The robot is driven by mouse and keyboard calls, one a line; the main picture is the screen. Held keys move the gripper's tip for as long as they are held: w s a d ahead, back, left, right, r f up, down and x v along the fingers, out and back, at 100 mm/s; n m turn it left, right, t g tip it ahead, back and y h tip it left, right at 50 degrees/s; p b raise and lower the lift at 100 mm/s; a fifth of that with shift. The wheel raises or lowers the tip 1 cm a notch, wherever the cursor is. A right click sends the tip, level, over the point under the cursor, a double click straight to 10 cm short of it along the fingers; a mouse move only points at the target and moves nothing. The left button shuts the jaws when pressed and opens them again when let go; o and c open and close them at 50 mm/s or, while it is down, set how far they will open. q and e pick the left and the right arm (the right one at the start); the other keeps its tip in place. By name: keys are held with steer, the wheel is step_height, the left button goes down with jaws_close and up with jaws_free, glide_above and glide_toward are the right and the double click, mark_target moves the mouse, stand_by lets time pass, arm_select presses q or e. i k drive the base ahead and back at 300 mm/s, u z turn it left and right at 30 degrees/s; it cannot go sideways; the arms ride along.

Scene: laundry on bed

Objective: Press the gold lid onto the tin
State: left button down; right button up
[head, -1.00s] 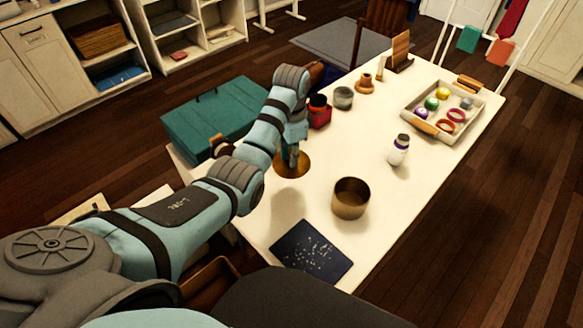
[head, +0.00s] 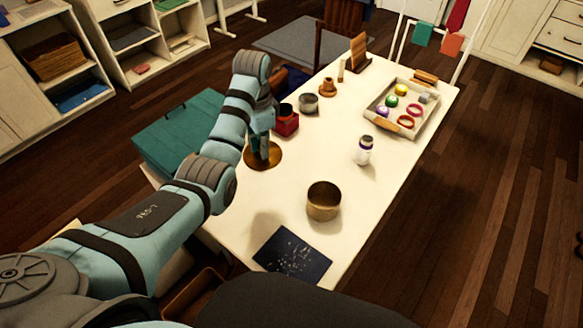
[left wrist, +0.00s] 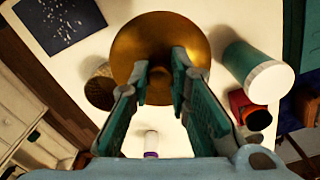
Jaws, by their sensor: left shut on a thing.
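My left gripper (head: 262,148) is shut on the gold lid (head: 265,160), holding it above the table. In the left wrist view, the fingers (left wrist: 160,75) close on the small knob of the round lid (left wrist: 158,35). The open gold tin (head: 323,203) stands upright on the table, right of and nearer than the lid. The lid partly hides the tin (left wrist: 98,90) in the left wrist view. Lid and tin are apart. My right gripper is not in view.
A dark speckled mat (head: 292,254) lies at the near edge. A white bottle (head: 364,152), a red box (head: 286,122), a grey jar (head: 308,104) and a tray (head: 428,128) stand farther back. A teal chest (head: 180,130) is left. Table around the tin is clear.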

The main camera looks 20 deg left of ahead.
mark_target(323, 198)
steer(key=z, duration=0.6)
steer(key=k, duration=1.05)
steer(key=u, duration=0.5)
steer(key=i, duration=0.5)
steer(key=u, duration=0.05)
